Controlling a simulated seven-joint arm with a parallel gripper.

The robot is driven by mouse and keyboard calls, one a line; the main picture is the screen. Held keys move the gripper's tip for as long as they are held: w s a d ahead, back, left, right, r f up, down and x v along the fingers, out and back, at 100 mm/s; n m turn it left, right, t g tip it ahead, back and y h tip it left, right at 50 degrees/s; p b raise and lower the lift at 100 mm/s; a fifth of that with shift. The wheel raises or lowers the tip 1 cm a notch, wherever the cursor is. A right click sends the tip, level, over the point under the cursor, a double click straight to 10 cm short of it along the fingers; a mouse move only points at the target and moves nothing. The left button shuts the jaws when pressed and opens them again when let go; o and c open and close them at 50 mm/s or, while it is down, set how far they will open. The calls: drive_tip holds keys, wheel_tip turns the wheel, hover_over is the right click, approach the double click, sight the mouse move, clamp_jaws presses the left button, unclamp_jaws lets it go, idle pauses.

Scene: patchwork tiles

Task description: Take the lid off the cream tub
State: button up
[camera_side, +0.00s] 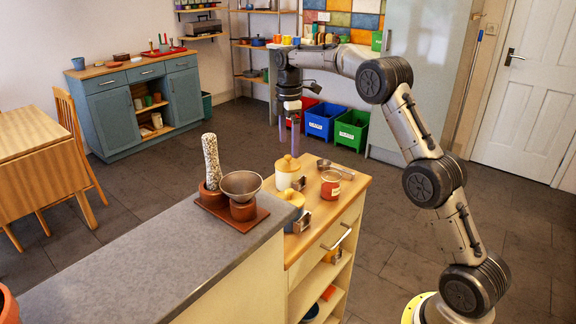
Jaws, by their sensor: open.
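The cream tub (285,181) stands on the wooden top of the low cabinet, near its back left corner. Its yellowish lid (288,164), with a small knob, is on it. My gripper (289,146) points straight down over this lid, with its fingers apart on either side, close to the knob's height. I cannot tell from this side whether the fingertips touch the knob. No object shows held between the fingers.
A blue-grey tub with a similar lid (291,196) stands just in front. An orange-red tin (330,186) and a metal scoop (343,168) are to the right.

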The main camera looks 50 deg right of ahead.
sight(288, 156)
drive_tip(key=shift+a+f, duration=0.15)
drive_tip(key=shift+f, duration=2.65)
drive_tip(key=c, duration=1)
drive_tip(key=shift+r, duration=0.1)
drive_tip(key=shift+r, duration=0.6)
drive_tip(key=r, duration=0.2)
drive_tip(key=shift+s+r, duration=0.25)
drive_tip(key=shift+r, duration=0.05)
drive_tip(key=s+a+r, duration=0.1)
drive_tip(key=s+r, duration=0.2)
drive_tip(key=s, duration=0.1)
drive_tip(key=s+a+r, duration=0.2)
drive_tip(key=s+r, duration=0.1)
drive_tip(key=s, duration=0.1)
drive_tip(key=s+a+r, duration=0.1)
drive_tip(key=s+r, duration=0.2)
drive_tip(key=s, duration=0.2)
drive_tip(key=shift+a, duration=0.15)
